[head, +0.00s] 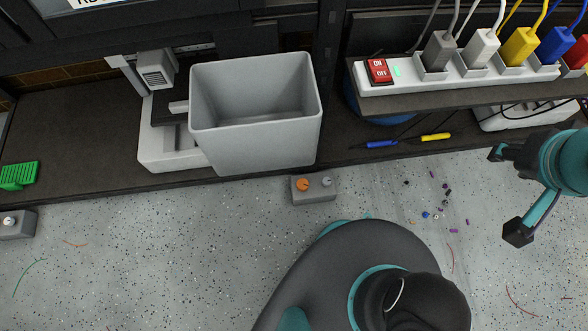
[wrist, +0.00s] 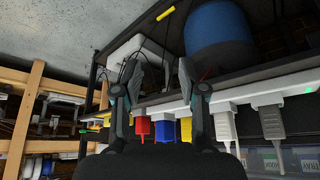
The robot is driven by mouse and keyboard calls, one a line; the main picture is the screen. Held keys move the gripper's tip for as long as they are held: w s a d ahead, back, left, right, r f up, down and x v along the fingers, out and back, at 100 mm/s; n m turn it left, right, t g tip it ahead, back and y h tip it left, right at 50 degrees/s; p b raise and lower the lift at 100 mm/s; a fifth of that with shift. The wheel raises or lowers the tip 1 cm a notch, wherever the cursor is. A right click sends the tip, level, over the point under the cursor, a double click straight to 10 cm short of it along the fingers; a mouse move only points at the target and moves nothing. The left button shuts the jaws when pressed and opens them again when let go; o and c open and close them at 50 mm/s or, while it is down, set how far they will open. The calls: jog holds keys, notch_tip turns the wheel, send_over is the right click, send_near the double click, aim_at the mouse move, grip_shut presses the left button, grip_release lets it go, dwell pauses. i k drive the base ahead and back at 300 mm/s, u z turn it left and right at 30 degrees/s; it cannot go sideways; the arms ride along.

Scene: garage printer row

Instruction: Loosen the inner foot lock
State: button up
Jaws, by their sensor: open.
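A small grey foot block (head: 314,198) sits on the floor against the front edge of the low shelf, below the grey bin. It carries an orange knob (head: 303,185) on its left and a grey knob (head: 327,181) on its right. A second grey block (head: 14,226) with a pale knob sits at the far left floor edge. Which knob is the inner lock is not marked. My gripper (head: 509,194) is open and empty at the right, well away from both blocks. In the wrist view its spread fingers (wrist: 158,78) face the shelf with the plugs; no foot block shows there.
A grey bin (head: 255,150) stands on the low shelf (head: 80,190), in front of a printer (head: 165,160). A power strip (head: 375,92) with coloured plugs lies at the right on a higher shelf. Small scraps (head: 437,213) litter the floor between block and gripper.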

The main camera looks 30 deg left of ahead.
aim_at(326, 181)
jog(key=u, duration=1.5)
